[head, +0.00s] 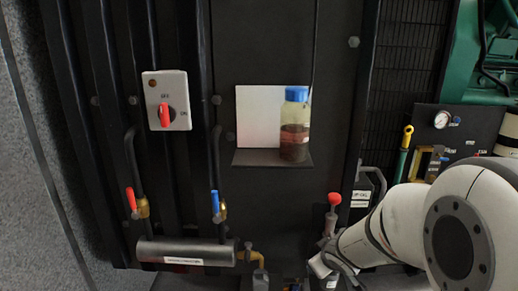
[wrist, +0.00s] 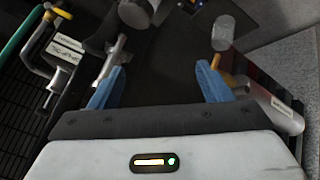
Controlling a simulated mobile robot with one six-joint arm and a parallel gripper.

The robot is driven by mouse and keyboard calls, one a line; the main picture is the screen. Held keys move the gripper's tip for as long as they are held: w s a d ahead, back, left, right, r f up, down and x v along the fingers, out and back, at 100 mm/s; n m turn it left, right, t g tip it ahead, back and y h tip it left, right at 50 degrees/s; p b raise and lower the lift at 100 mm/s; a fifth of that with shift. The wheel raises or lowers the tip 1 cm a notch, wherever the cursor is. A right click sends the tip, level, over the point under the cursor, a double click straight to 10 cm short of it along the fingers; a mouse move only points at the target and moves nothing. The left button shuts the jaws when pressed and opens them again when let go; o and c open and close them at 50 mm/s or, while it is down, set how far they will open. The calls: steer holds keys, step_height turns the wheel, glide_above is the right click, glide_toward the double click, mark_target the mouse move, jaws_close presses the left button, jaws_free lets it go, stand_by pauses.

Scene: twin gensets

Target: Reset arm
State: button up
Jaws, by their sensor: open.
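My gripper (wrist: 158,84) shows in the wrist view with its two blue fingers spread apart and nothing between them. A dark surface lies beyond the fingers. A pipe-like metal part stands by the left finger, and a grey cylinder end (wrist: 223,30) with a yellow fitting is just beyond the right finger. I cannot tell whether the fingers touch either. In the head view my white arm reaches in from the lower right toward the bottom edge; the fingers are not clearly visible there.
On the dark panel are a red rotary switch (head: 166,101), a blue-capped bottle (head: 295,124) on a small shelf (head: 260,158), a red-handled valve (head: 131,199), a blue-handled valve (head: 216,202) and a horizontal cylinder (head: 186,252). A red knob (head: 334,199) stands close to my arm. A gauge (head: 441,119) is at right.

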steer(key=s+d+r+m+g+h+p, duration=0.1)
steer(key=s+r+m+p, duration=0.15)
steer(key=r, duration=0.35)
steer(key=s+d+r+m+g+h+p, duration=0.1)
steer(key=s+d+r+p, duration=0.1)
steer(key=s+r, duration=0.25)
steer(key=s+a+r+m+g+y+p, duration=0.1)
steer(key=s+a+r+p, duration=0.1)
steer(key=s+r, duration=0.2)
steer(key=s+a+r+m+g+y+p, duration=0.1)
steer(key=s+a+r+m+g+p, duration=0.1)
steer(key=s, duration=0.7)
step_height(320, 180, up, 2)
steer(key=shift+a+r+p, duration=0.1)
steer(key=shift+a+p, duration=0.45)
steer(key=shift+p, duration=0.05)
